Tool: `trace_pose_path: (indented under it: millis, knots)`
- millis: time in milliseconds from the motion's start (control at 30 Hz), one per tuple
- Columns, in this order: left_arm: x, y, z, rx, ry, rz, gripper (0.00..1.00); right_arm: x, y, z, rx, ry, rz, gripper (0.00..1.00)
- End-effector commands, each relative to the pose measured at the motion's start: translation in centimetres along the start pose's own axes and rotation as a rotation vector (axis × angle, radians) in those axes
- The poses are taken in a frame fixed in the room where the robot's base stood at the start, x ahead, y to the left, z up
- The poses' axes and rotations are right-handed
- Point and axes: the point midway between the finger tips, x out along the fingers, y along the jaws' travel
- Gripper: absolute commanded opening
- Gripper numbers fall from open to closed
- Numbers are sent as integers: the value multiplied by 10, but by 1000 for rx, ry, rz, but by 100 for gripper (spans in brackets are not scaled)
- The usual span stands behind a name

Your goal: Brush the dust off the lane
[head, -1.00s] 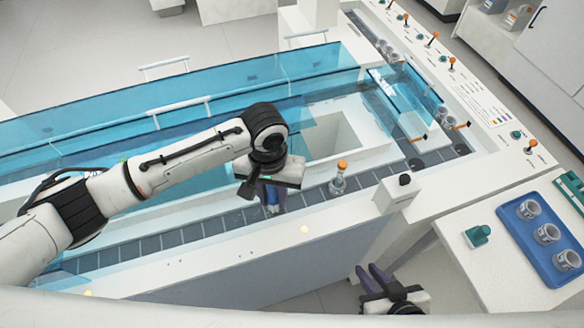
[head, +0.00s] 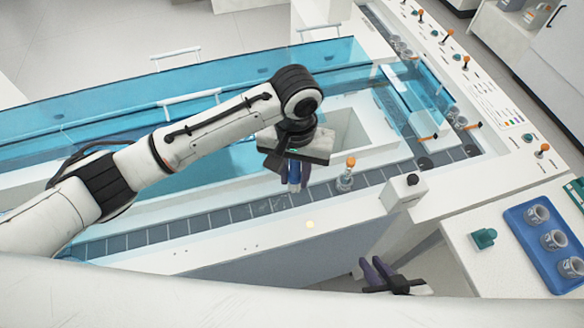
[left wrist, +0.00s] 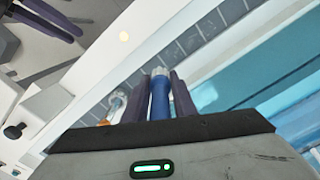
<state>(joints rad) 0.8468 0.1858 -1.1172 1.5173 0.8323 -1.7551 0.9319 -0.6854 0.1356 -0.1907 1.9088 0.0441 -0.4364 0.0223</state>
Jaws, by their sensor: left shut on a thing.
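The lane (head: 205,221) is a dark grey segmented track along the front of the white bench, also seen in the left wrist view (left wrist: 210,27). My left gripper (head: 298,184) is shut on a blue brush (left wrist: 160,100) with a pale tip, pointing down over the lane. Its fingers stand on both sides of the blue handle. Faint pale marks show on the lane just left of the brush; I cannot tell if they are dust. My right gripper (head: 372,270) is empty, low in front of the bench, its fingers slightly apart.
An orange-capped tube (head: 346,176) stands on the lane just right of the brush. A white post with a black knob (head: 412,180) stands at the front edge. Blue clear panels (head: 120,122) line the back. A blue tray (head: 520,222) holds ring-like parts at right.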

Motion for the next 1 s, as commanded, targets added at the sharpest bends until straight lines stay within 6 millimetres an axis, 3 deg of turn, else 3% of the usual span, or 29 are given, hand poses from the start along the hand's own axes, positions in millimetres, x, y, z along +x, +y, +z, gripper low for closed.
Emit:
trace_pose_path:
  millis: [233,767,867,1000]
  knots:
    - [-18,4,-1,10,2,1,2,0,0,0,0,0,0,17]
    - [-19,4,-1,9,1,0,2,0,0,0,0,0,0,17]
    - [-24,-5,-2,-1,3,1,2,0,0,0,0,0,0,17]
    - [-48,-44,2,-44,8,11,2,0,0,0,0,0,0,17]
